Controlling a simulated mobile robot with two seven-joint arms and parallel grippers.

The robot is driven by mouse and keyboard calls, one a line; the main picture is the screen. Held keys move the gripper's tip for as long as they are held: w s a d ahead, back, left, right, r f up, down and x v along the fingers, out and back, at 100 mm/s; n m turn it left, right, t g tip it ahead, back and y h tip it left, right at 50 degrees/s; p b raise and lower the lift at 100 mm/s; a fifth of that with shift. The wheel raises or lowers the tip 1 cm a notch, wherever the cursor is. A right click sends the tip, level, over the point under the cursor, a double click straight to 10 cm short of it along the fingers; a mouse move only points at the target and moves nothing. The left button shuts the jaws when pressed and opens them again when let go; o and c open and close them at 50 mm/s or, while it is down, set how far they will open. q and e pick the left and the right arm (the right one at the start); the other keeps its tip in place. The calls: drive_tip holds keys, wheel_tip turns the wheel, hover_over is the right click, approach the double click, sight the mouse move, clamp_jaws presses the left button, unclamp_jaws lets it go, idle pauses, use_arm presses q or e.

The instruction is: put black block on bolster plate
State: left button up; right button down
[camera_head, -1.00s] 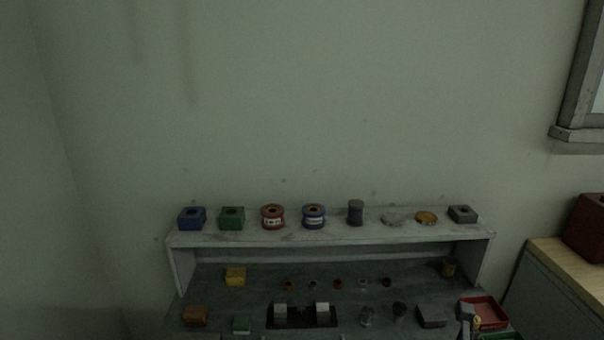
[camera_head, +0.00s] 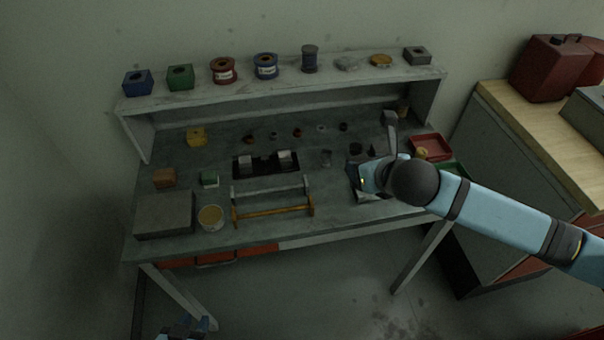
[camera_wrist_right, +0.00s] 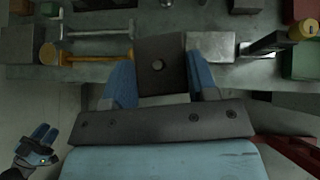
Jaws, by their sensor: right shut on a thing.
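A dark block with a round hole (camera_wrist_right: 161,68), which I take as the black block, is held between the blue fingers of my right gripper (camera_wrist_right: 163,82) in the wrist view. In the head view my right gripper (camera_head: 359,178) is over the right part of the bench, and the held block is mostly hidden there. A broad grey slab (camera_head: 163,214), probably the bolster plate, lies at the bench's front left. It also shows at the left of the wrist view (camera_wrist_right: 17,46). My left gripper (camera_head: 188,328) is low, in front of the bench; its opening is unclear.
A yellow-topped pot (camera_head: 210,217) stands right of the slab. Two bar-shaped tools (camera_head: 273,209) lie at the front middle. A dark fixture with two light blocks (camera_head: 266,164) sits behind them. A red tray (camera_head: 431,148) is at the right. A raised shelf (camera_head: 285,88) holds several parts.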

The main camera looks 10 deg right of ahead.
drive_tip(key=w+a+r+n+y, duration=0.2)
drive_tip(key=w+a+r+n, duration=0.1)
drive_tip(key=w+a, duration=0.15)
drive_tip(key=p, duration=0.2)
hover_over(335, 209)
wheel_tip(335, 209, down, 15)
drive_tip(key=shift+g, duration=0.3)
drive_tip(key=shift+w+f, duration=0.1)
drive_tip(key=shift+f, duration=2.2)
drive_tip(key=shift+f, duration=0.15)
drive_tip(key=c, duration=0.5)
unclamp_jaws()
drive_tip(key=shift+f, duration=0.1)
drive_tip(key=shift+c, duration=0.2)
drive_tip(key=shift+o, duration=0.7)
